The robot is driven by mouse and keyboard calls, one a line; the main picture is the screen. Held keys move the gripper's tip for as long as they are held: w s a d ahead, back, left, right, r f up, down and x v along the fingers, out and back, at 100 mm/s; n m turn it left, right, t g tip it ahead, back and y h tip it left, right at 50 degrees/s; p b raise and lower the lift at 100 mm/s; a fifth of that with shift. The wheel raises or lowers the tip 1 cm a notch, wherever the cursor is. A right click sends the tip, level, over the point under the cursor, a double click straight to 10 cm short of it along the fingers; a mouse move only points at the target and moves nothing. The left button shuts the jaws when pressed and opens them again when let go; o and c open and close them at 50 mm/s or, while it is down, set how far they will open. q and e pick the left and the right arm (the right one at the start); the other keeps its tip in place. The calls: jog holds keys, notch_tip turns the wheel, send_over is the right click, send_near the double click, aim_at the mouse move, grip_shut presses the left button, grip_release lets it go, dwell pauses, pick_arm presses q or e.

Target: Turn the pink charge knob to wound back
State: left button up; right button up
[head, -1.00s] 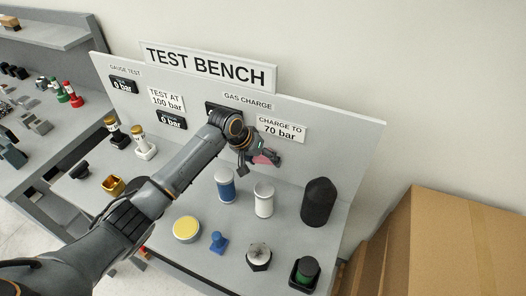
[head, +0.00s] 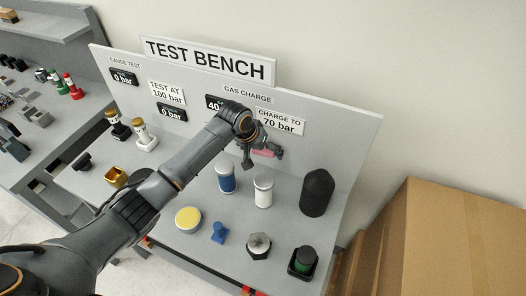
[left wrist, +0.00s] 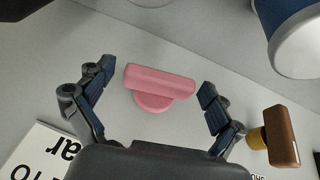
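The pink charge knob (left wrist: 160,82) is mounted on the upright grey panel below the gas charge label. In the left wrist view its bar lies nearly level, tilted slightly down to the right, with a round pink base behind it. In the head view only a pink part of the knob (head: 264,153) shows behind the fingers. My left gripper (head: 262,156) is in front of it. In the left wrist view the gripper (left wrist: 155,97) is open, one finger on each side of the knob, with gaps between fingers and bar. My right gripper is not in view.
A brown handle on a brass stem (left wrist: 283,135) is close to one finger. The gas charge display (head: 213,103) is partly covered by my arm; "40" shows. Blue (head: 227,179) and white (head: 263,191) cylinders and a black one (head: 317,193) stand below on the bench.

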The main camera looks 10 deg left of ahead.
pick_arm(q)
jog(key=v, duration=1.2)
jog(key=shift+f, duration=0.1)
